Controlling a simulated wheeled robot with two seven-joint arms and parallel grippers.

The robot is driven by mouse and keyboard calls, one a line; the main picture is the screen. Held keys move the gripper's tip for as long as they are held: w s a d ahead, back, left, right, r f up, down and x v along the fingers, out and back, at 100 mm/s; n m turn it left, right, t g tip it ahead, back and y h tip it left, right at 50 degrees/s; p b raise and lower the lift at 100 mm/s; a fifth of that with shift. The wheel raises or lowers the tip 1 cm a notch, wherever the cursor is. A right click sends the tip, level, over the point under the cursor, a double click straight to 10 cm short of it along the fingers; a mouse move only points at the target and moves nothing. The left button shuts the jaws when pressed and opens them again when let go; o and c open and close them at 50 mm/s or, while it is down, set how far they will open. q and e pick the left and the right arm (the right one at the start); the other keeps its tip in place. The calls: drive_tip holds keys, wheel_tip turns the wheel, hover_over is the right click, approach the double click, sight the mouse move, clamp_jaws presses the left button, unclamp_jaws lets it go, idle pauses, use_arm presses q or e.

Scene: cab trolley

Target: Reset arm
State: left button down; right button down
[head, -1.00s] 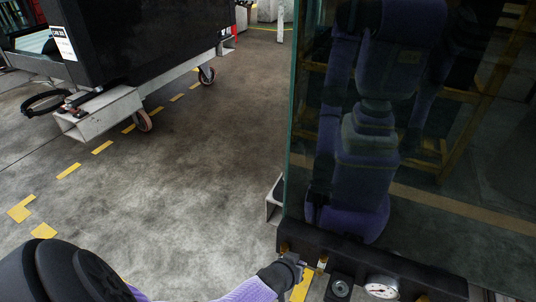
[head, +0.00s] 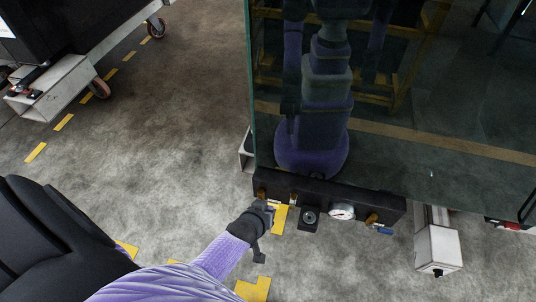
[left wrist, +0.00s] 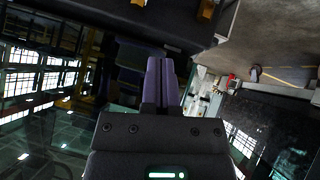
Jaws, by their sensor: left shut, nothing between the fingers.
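My left gripper (head: 267,207) is at the left end of a black bar (head: 374,204) along the lower edge of a large glass pane (head: 450,110). In the left wrist view its two fingers (left wrist: 161,82) are together with nothing between them. Whether the gripper touches the bar cannot be told. My right gripper is not in view; only my reflection shows in the glass.
A dark cabinet on a wheeled white-framed trolley (head: 50,90) stands at the upper left. A white box-ended beam (head: 437,248) sticks out below the pane at the right. Yellow dashes (head: 36,152) mark the grey floor, which is clear between trolley and pane.

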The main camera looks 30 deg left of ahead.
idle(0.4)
use_arm(q)
drive_tip(key=s+f+m+g, duration=0.2)
drive_tip(key=s+f+g, duration=0.1)
drive_tip(key=s, duration=0.9)
drive_tip(key=s+a+f+m+g, duration=0.1)
drive_tip(key=s+f+m+g, duration=0.2)
drive_tip(key=s, duration=0.9)
drive_tip(key=s+f+m+g, duration=0.2)
drive_tip(key=s+f, duration=0.3)
drive_tip(key=s, duration=0.7)
drive_tip(key=shift+s+a+g, duration=0.35)
drive_tip(key=shift+g, duration=0.55)
